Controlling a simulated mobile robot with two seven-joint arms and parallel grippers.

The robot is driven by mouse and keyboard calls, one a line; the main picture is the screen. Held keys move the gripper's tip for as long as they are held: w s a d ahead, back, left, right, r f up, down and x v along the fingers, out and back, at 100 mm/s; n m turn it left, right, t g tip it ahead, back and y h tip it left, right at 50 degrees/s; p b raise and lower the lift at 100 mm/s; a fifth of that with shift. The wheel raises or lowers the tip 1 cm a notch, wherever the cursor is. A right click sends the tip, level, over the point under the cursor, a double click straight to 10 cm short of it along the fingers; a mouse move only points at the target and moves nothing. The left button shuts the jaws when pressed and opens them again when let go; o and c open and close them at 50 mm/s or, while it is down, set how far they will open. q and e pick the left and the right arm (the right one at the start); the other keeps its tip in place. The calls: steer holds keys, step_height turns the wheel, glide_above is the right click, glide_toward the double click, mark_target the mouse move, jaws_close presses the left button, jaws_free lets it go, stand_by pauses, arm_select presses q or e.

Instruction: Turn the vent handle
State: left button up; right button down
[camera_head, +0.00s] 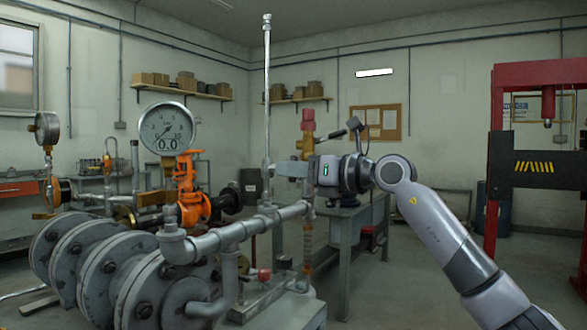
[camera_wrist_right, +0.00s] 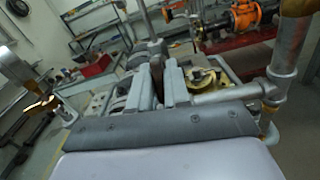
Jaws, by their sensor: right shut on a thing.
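My right gripper (camera_head: 283,169) reaches in from the right in the head view, beside the brass valve (camera_head: 307,144) with a red top. In the wrist view its two grey fingers (camera_wrist_right: 160,82) are closed on a narrow dark brownish piece (camera_wrist_right: 157,69), which looks like the vent handle. The fingers hide most of it, so its angle cannot be told. A tall thin vent pipe (camera_head: 267,85) rises just left of the fingertips. My left gripper is not in view.
A large round gauge (camera_head: 167,128) reads 0.0. A grey horizontal pipe (camera_head: 243,231) and big flanges (camera_head: 144,290) fill the lower left. A red press frame (camera_head: 497,140) stands at the right. The floor between is clear.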

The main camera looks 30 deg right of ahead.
steer(key=shift+m+p, duration=0.4)
steer(key=shift+m, duration=0.2)
steer(key=m+p, duration=0.4)
steer(key=m, duration=0.1)
steer(key=shift+r, duration=0.1)
steer(key=m+p, duration=0.5)
steer(key=shift+r+m, duration=0.15)
steer(key=shift+m, duration=0.25)
steer(key=shift+m+p, duration=0.8)
steer(key=shift+p, duration=0.45)
steer(key=m+p, duration=0.1)
steer(key=p, duration=0.1)
steer(key=shift+m+p, duration=0.3)
steer(key=shift+m, duration=0.1)
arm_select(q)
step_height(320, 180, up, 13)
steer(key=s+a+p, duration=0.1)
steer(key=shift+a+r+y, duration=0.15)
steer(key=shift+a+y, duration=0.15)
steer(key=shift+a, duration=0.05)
arm_select(e)
steer(key=shift+f+m, duration=0.25)
steer(key=shift+m, duration=0.35)
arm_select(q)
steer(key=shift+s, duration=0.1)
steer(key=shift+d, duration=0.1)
arm_select(e)
steer(key=c, duration=1.2)
jaws_free()
